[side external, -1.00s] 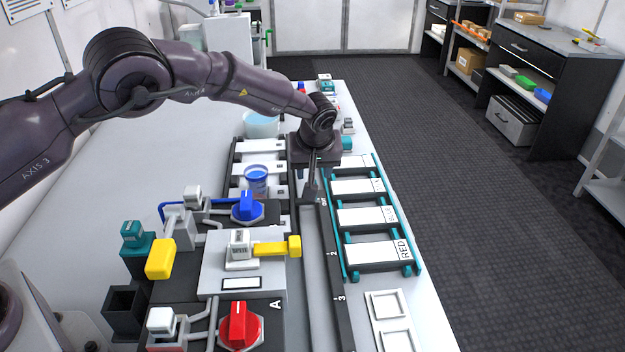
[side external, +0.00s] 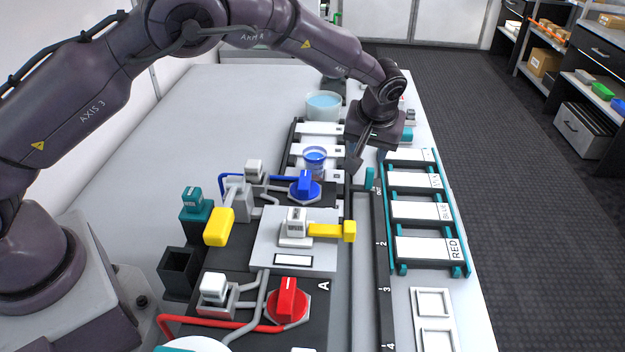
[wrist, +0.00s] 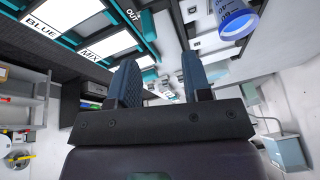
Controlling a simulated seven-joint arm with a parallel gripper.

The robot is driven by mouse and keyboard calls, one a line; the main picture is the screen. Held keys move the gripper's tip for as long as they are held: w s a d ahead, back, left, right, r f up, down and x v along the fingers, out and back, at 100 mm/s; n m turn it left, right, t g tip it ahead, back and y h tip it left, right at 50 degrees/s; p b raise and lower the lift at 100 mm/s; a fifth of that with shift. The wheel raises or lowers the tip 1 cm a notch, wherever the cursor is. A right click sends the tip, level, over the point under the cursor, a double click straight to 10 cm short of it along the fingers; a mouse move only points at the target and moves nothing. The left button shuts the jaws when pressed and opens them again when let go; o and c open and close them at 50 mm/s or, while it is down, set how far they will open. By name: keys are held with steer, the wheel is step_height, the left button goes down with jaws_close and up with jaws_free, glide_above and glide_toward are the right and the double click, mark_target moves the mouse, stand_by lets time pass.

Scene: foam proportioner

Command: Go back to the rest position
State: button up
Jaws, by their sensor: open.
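My gripper (side external: 358,162) hangs above the bench near the far end of the dark numbered rail, fingers pointing down and tilted. In the wrist view my gripper (wrist: 157,82) has its two blue-grey fingers apart with nothing between them. A clear cup with a blue rim and blue content (side external: 314,160) stands on a white plate of the left rack, left of my gripper and apart from it. The cup also shows at the upper right of the wrist view (wrist: 236,20).
The teal rack with labelled plates (side external: 423,247) lies right of the rail. The proportioner has a blue valve (side external: 304,187), a yellow lever (side external: 330,231) and a red valve (side external: 287,300). A bowl of pale blue liquid (side external: 323,106) stands behind. Bare bench lies at left.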

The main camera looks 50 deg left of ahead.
steer(key=s+a+r+m+t+h, duration=0.1)
steer(key=s+a+r+m, duration=0.1)
steer(key=s+r, duration=0.4)
steer(key=s+a+r+m+t+h, duration=0.1)
steer(key=s+r, duration=0.6)
steer(key=s, duration=1)
steer(key=s+a+r+m+t+h, duration=0.1)
steer(key=s+a+r+m, duration=0.2)
steer(key=s+r, duration=0.4)
steer(key=shift+s+a+r+m, duration=0.35)
steer(key=shift+s+a, duration=0.5)
steer(key=shift+s, duration=1.6)
steer(key=shift+f, duration=0.1)
